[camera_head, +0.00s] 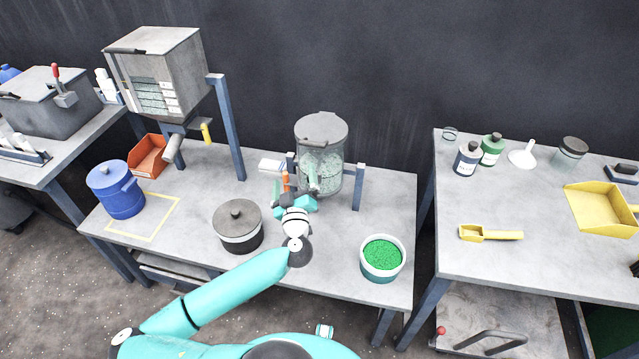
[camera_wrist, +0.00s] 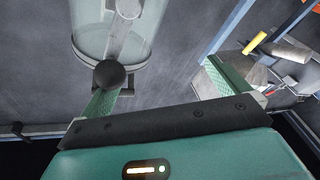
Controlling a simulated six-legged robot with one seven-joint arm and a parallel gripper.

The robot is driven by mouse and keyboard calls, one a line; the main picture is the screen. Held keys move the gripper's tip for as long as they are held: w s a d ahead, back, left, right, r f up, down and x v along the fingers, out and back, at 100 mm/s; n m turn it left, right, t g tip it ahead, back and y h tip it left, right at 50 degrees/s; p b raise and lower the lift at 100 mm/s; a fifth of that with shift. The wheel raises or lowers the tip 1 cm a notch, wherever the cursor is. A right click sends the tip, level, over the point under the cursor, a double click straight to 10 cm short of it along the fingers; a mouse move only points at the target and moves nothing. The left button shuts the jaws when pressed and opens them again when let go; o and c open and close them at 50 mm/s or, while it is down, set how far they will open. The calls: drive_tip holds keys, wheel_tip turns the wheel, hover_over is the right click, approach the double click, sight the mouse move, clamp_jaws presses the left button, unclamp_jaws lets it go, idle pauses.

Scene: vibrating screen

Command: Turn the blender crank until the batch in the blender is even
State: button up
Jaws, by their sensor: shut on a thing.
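The blender (camera_head: 322,165) is a clear drum with a grey lid, standing at the back of the middle table. Pale green-grey speckled material shows through its wall; I cannot tell how even it is. The crank arm (camera_head: 313,180) hangs down the drum's front. In the wrist view, the crank's dark round knob (camera_wrist: 110,74) sits by the left finger, in front of the drum (camera_wrist: 90,30). My gripper (camera_head: 291,197) is at the blender's front left, shut on the crank, though its fingers look wide apart in the wrist view. The exact contact is partly hidden.
A lidded grey pot (camera_head: 237,226) stands left of my forearm, and a tub of green granules (camera_head: 382,258) stands at right. A blue pot (camera_head: 117,190) and blue posts (camera_head: 228,130) stand further left. Bare tabletop lies between the forearm and tub.

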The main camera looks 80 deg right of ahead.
drive_tip(key=shift+a+f, duration=0.2)
drive_tip(key=shift+f, duration=0.35)
drive_tip(key=shift+a+f, duration=0.2)
drive_tip(key=shift+f, duration=0.35)
drive_tip(key=shift+a+f, duration=0.1)
drive_tip(key=shift+a, duration=0.25)
drive_tip(key=c, duration=0.7)
drive_tip(key=shift+s+r+v, duration=0.1)
drive_tip(key=shift+v, duration=0.65)
drive_tip(key=shift+s+r+v, duration=0.1)
drive_tip(key=shift+v, duration=0.6)
drive_tip(key=shift+c, duration=0.2)
